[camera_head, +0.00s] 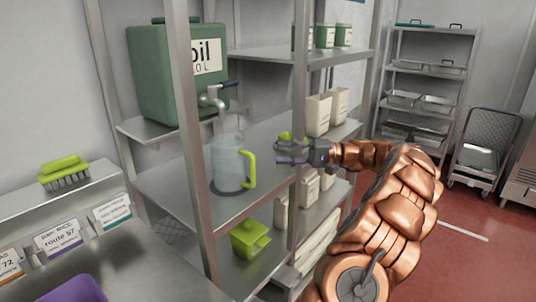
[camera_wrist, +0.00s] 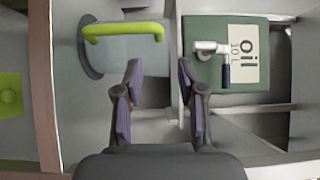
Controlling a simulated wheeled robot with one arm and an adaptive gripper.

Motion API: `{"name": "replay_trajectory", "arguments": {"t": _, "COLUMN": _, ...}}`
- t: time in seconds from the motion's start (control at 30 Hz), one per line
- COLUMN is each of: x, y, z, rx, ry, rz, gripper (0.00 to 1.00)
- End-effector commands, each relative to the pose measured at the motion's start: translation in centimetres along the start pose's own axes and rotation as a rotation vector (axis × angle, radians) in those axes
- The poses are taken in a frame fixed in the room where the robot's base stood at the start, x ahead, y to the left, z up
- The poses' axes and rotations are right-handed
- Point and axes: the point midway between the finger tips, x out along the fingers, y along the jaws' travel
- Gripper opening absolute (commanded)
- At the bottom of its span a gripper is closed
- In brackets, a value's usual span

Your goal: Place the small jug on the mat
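The clear jug (camera_head: 227,163) with a lime-green handle stands upright on the middle shelf, below the tap of the green oil container. It also shows in the wrist view (camera_wrist: 125,52), with its green handle towards my gripper. A dark round mat (camera_head: 217,190) shows under the jug's base, and the jug appears to stand on it. My gripper (camera_head: 280,153) is to the right of the jug, apart from it. In the wrist view my gripper (camera_wrist: 158,92) has its two fingers spread, with nothing between them.
A shelf post (camera_head: 299,100) rises near my gripper. A green object (camera_head: 290,137) is partly hidden behind my gripper. A green tub (camera_head: 249,240) sits below. Cartons (camera_head: 318,115) stand behind.

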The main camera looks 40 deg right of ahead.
Motion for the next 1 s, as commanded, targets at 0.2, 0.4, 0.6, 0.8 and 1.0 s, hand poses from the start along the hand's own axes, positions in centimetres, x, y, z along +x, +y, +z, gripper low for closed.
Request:
{"name": "replay_trajectory", "arguments": {"t": 0.2, "x": -1.9, "y": 0.0, "z": 0.0, "rx": 0.0, "ry": -0.002, "rz": -0.001, "gripper": 0.4}}
{"name": "replay_trajectory", "arguments": {"t": 0.4, "x": -2.4, "y": 0.0, "z": 0.0, "rx": 0.0, "ry": -0.001, "rz": 0.0, "gripper": 0.4}}
{"name": "replay_trajectory", "arguments": {"t": 0.6, "x": -2.4, "y": 0.0, "z": 0.0, "rx": 0.001, "ry": -0.002, "rz": 0.0, "gripper": 0.4}}
{"name": "replay_trajectory", "arguments": {"t": 0.8, "x": -2.4, "y": 0.0, "z": 0.0, "rx": 0.0, "ry": -0.002, "rz": 0.0, "gripper": 0.4}}
{"name": "replay_trajectory", "arguments": {"t": 1.0, "x": -2.4, "y": 0.0, "z": 0.0, "rx": 0.0, "ry": -0.002, "rz": -0.001, "gripper": 0.4}}
